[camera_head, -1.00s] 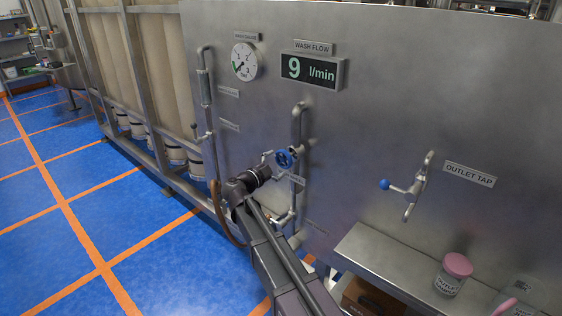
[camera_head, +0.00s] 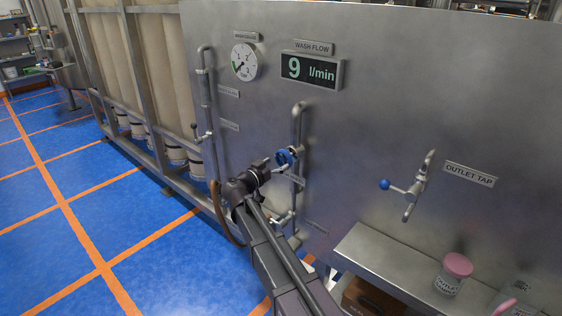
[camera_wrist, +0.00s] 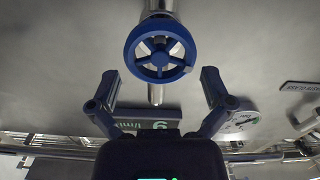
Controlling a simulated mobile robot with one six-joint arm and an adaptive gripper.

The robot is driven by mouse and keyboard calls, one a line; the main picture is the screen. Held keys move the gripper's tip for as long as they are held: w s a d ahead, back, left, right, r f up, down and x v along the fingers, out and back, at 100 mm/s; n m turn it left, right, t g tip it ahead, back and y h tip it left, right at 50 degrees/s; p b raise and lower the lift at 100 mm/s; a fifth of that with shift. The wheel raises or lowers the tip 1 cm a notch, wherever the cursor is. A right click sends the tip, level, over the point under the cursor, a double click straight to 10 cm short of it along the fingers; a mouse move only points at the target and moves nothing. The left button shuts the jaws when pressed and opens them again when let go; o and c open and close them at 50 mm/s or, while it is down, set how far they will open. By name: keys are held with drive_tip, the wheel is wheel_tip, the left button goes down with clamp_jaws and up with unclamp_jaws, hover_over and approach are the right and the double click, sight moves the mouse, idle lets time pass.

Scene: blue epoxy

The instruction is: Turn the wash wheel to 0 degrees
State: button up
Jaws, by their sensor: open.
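The wash wheel is a small blue spoked handwheel (camera_head: 286,157) on a vertical steel pipe on the grey panel. In the wrist view the wheel (camera_wrist: 160,48) faces the camera, beyond and between the two fingers. My gripper (camera_head: 273,160) is close in front of it, just left of the wheel in the head view. In the wrist view my gripper (camera_wrist: 211,88) is open, with a finger on each side and nothing between them. The fingertips look apart from the rim; the exact depth gap is hard to tell. The WASH FLOW display (camera_head: 311,70) reads 9 l/min.
A pressure gauge (camera_head: 246,62) is at the upper left of the panel. An outlet tap (camera_head: 409,187) with a blue knob is to the right. A steel shelf (camera_head: 400,262) with a pink-lidded jar (camera_head: 453,274) projects at the lower right. Open blue floor lies left.

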drive_tip(key=shift+n, duration=1)
drive_tip(key=shift+w, duration=0.1)
drive_tip(key=shift+x, duration=1.05)
